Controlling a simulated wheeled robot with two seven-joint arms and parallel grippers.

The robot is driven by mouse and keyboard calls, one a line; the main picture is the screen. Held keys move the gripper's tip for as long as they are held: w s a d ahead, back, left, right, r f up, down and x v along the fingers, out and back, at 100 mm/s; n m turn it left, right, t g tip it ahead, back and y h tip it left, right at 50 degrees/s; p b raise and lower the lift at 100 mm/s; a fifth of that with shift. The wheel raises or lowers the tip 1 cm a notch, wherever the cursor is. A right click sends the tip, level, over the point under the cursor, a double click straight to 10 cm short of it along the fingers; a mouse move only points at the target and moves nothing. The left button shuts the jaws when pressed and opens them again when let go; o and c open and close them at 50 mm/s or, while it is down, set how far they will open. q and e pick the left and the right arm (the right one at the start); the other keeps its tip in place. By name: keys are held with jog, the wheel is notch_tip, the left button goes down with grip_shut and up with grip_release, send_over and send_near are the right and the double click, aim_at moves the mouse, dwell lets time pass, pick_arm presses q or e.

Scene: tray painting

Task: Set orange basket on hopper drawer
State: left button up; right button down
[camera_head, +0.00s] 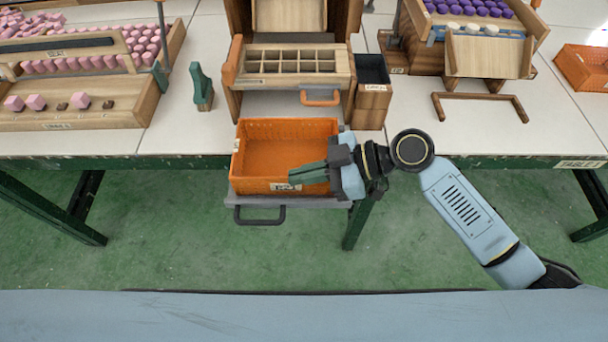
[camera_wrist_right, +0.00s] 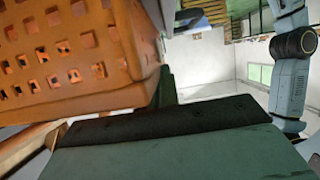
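The orange basket (camera_head: 262,128) sits upright on the grey hopper drawer (camera_head: 318,202), which is pulled out at the table's front and has a black handle. I cannot tell whether the basket rests fully on it. My right gripper (camera_head: 309,174) reaches in from the right, its green fingers over the basket's front right part. In the right wrist view the basket's perforated wall (camera_wrist_right: 62,62) fills the upper left, close to a large green finger surface (camera_wrist_right: 180,150). Whether the fingers pinch the wall is hidden. My left gripper does not show.
Behind the basket stands a wooden hopper with a divided tray (camera_head: 297,68) and an orange handle. A green holder (camera_head: 202,88) and a small dark-topped wooden box (camera_head: 372,100) flank it. Another orange basket (camera_head: 584,66) lies far right. Pink pieces (camera_head: 80,100) fill racks at left.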

jog(key=c, duration=1.6)
grip_release()
jog(key=shift+c, duration=0.2)
